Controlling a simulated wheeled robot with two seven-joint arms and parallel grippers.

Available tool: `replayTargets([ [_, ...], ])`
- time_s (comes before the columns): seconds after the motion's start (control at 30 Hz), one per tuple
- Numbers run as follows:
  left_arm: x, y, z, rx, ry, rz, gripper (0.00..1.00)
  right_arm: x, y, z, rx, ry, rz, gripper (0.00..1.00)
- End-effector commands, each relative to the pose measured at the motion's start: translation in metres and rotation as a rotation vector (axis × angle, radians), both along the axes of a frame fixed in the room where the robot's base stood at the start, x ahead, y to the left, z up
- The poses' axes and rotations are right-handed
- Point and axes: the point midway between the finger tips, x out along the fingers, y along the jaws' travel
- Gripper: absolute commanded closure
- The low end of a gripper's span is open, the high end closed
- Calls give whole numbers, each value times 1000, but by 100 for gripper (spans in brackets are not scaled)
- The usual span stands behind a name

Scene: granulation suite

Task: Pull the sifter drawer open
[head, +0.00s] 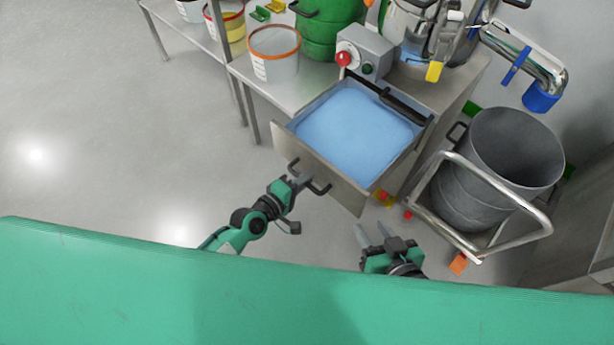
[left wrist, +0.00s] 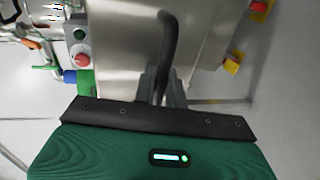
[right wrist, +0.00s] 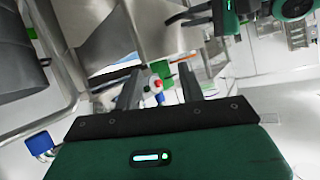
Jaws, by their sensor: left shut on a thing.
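The sifter drawer (head: 318,165) stands pulled out from the bench, its inside filled with light blue material (head: 352,122). A dark bar handle (head: 322,189) is on its steel front panel. My left gripper (head: 301,180) is shut on that handle. In the left wrist view the curved black handle (left wrist: 168,50) runs between the fingers (left wrist: 160,85) against the steel front. My right gripper (head: 372,236) is open and empty, below and right of the drawer front. In the right wrist view its fingers (right wrist: 158,85) are spread apart with nothing between them.
A grey bin (head: 500,165) on a tubular-framed trolley (head: 478,245) stands right of the drawer. A control box with a red button (head: 344,59) sits behind it. Pails, one white with an orange rim (head: 273,58), stand on the bench at left. The floor at left is clear.

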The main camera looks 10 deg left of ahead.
Motion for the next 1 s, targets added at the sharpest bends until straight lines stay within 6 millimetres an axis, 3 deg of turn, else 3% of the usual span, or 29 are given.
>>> replayTargets([
  [0.17,1,1,0,0,0,2,100,0,0,0,0,0,0,60],
  [0.2,1,1,0,0,0,2,80,0,0,0,0,0,0,60],
  [0.27,1,0,0,0,0,1,70,0,0,0,0,0,0,60],
  [0.67,-6,5,1,1,2,0,70,-1,0,0,-2,6,1,60],
  [1.0,-62,45,15,5,2,-2,70,0,-13,1,-50,74,-7,60],
])
